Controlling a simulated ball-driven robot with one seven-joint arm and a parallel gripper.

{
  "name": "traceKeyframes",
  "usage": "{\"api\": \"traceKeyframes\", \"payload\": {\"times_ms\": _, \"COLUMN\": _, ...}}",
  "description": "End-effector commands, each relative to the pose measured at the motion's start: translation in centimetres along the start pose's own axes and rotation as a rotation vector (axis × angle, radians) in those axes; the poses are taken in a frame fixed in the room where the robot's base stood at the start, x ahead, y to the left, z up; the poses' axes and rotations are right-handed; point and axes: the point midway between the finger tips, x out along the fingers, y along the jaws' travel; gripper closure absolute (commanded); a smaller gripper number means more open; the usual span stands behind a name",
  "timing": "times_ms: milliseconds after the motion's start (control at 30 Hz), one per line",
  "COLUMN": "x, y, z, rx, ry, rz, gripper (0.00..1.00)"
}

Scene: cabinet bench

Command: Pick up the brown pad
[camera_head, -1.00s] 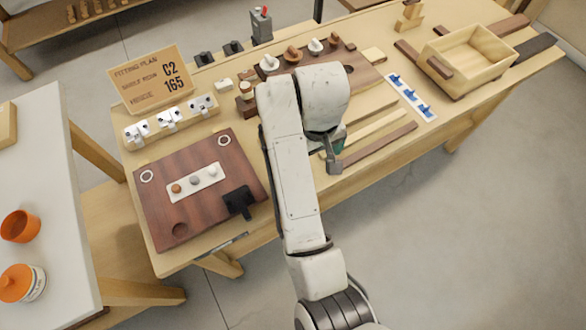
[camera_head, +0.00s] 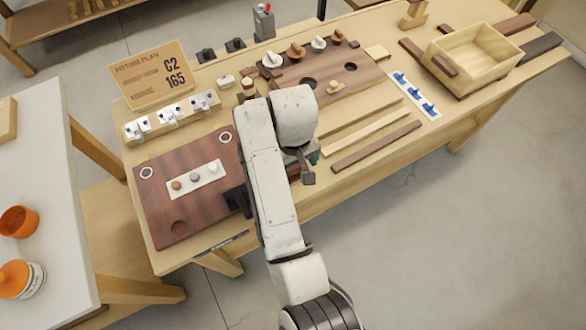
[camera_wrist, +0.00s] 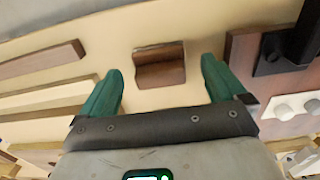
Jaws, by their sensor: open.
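A small round brown pad (camera_head: 177,185) lies at the left end of a white strip (camera_head: 207,183) on the dark wooden board, beside a grey pad (camera_head: 195,177) and a white pad (camera_head: 212,169). My gripper (camera_wrist: 161,66) is open and empty, with teal fingers pointing down at the bench. In the wrist view, a brown wooden block with a hollowed face (camera_wrist: 160,74) lies on the bench between the fingertips, not gripped. Two light pads show at the right edge of the wrist view; the brown pad is not visible there.
The dark board (camera_head: 160,218) carries a black bracket (camera_head: 236,199), partly behind my arm. Wooden strips (camera_head: 375,146) lie right of my gripper. A second board (camera_head: 350,75) with knobs stands behind. An open wooden box (camera_head: 480,55) stands at the right.

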Motion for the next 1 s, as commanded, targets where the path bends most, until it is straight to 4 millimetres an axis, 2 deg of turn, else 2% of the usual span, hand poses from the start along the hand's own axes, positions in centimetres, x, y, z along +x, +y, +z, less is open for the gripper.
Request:
{"api": "traceKeyframes", "payload": {"times_ms": 100, "x": 1.4, "y": 0.0, "z": 0.0, "rx": 0.0, "ry": -0.002, "rz": -0.001, "gripper": 0.02}}
{"api": "traceKeyframes", "payload": {"times_ms": 200, "x": 2.0, "y": 0.0, "z": 0.0, "rx": 0.0, "ry": 0.0, "rz": 0.0, "gripper": 0.02}}
{"api": "traceKeyframes", "payload": {"times_ms": 433, "x": 2.1, "y": 0.0, "z": 0.0, "rx": 0.001, "ry": 0.001, "rz": 0.0, "gripper": 0.02}}
{"api": "traceKeyframes", "payload": {"times_ms": 1000, "x": 2.1, "y": 0.0, "z": 0.0, "rx": 0.001, "ry": 0.001, "rz": 0.0, "gripper": 0.57}}
